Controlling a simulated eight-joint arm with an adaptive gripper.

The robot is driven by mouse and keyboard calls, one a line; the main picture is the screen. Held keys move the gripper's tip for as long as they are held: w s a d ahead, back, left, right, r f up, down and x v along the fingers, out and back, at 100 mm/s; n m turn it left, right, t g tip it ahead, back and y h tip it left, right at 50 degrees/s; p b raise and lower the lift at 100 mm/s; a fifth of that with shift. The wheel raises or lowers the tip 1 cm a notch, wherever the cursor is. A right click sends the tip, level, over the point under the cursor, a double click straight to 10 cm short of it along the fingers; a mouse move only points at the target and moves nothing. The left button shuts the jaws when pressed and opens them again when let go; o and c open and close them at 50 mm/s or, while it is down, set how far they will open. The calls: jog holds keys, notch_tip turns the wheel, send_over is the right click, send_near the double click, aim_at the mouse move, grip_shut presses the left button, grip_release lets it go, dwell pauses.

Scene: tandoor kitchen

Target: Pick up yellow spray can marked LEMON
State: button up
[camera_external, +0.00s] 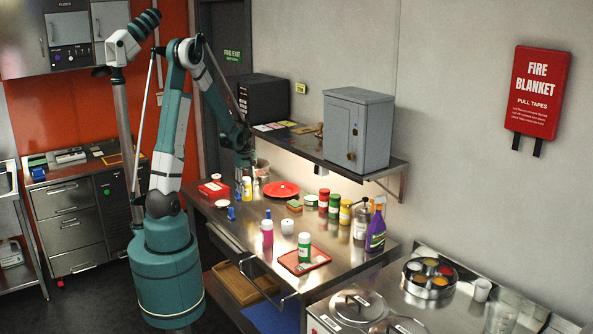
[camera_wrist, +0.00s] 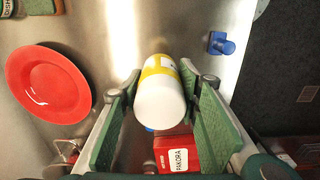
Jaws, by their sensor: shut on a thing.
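The yellow spray can (camera_external: 247,188) has a white top and a yellow body; it stands near the back left of the steel table. It also shows in the wrist view (camera_wrist: 160,95), white end toward the camera, between the two green finger pads. My gripper (camera_wrist: 158,112) is shut on it; my gripper also shows in the external view (camera_external: 243,178), at the can. The LEMON marking is not readable. I cannot tell whether the can's base touches the table.
A red plate (camera_external: 281,189) lies right of the can. A red PAKORA box (camera_wrist: 177,153) and a blue object (camera_wrist: 222,44) are close by. Bottles, including a pink one (camera_external: 267,233), stand nearer the front. A shelf with a grey cabinet (camera_external: 357,130) overhangs the table's back.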

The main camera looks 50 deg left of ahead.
aim_at(246, 178)
jog(key=shift+r, duration=1.65)
